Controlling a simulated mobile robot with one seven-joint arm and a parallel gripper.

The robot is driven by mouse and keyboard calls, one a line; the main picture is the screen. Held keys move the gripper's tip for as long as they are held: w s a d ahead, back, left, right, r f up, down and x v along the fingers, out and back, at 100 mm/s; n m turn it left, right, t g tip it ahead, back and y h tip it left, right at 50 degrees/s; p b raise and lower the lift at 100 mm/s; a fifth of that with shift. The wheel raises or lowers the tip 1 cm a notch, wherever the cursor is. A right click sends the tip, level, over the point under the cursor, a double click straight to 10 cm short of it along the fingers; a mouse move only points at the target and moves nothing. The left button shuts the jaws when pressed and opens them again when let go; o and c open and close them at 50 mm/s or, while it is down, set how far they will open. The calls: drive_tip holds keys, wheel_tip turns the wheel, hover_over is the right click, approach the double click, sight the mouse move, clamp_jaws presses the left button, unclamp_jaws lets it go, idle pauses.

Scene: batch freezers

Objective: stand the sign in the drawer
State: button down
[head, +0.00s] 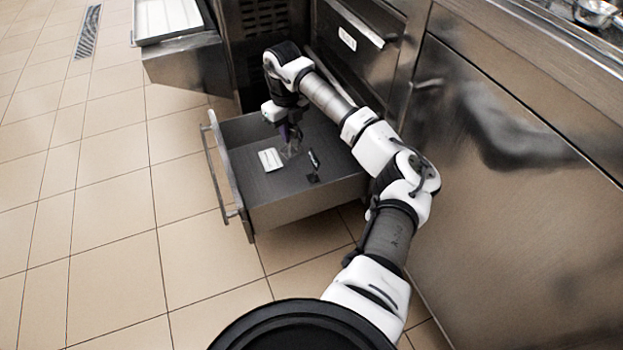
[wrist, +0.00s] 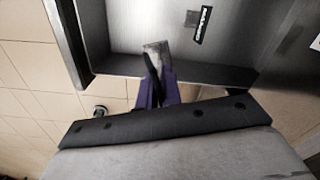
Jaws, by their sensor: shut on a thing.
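The drawer (head: 305,205) is pulled out of the steel cabinet, open at the top; its grey wall also shows in the wrist view (wrist: 115,67). My gripper (head: 290,139) reaches down into it from above. In the wrist view its purple fingers (wrist: 157,88) are shut on a small greyish, see-through plate (wrist: 157,48), apparently the sign. This plate also shows in the head view (head: 291,150), below the fingertips and roughly upright. Whether its lower edge touches the drawer floor cannot be told.
In the drawer lie a white flat piece (head: 270,159) to the left of the sign, a black label strip (head: 314,158) and a small dark square (head: 312,178) to its right. Another open drawer with a white tray (head: 168,18) stands behind. Tiled floor is clear at left.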

sight(293, 150)
drive_tip(key=m+b, duration=0.1)
drive_tip(key=d+f+m+b, duration=0.1)
drive_tip(key=m, duration=0.1)
drive_tip(key=shift+f+m+b, duration=0.1)
drive_tip(key=shift+m+b, duration=0.2)
drive_tip(key=shift+b, duration=0.05)
drive_tip(key=shift+f, duration=0.1)
wheel_tip(293, 150, down, 20)
drive_tip(key=b, duration=0.6)
drive_tip(key=shift+r+b, duration=0.2)
drive_tip(key=shift+b, duration=0.15)
drive_tip(key=c, duration=1.6)
unclamp_jaws()
drive_tip(key=shift+o, duration=0.2)
drive_tip(key=shift+r, duration=0.2)
wheel_tip(293, 150, up, 12)
drive_tip(key=p, duration=0.5)
drive_tip(key=shift+f, duration=0.1)
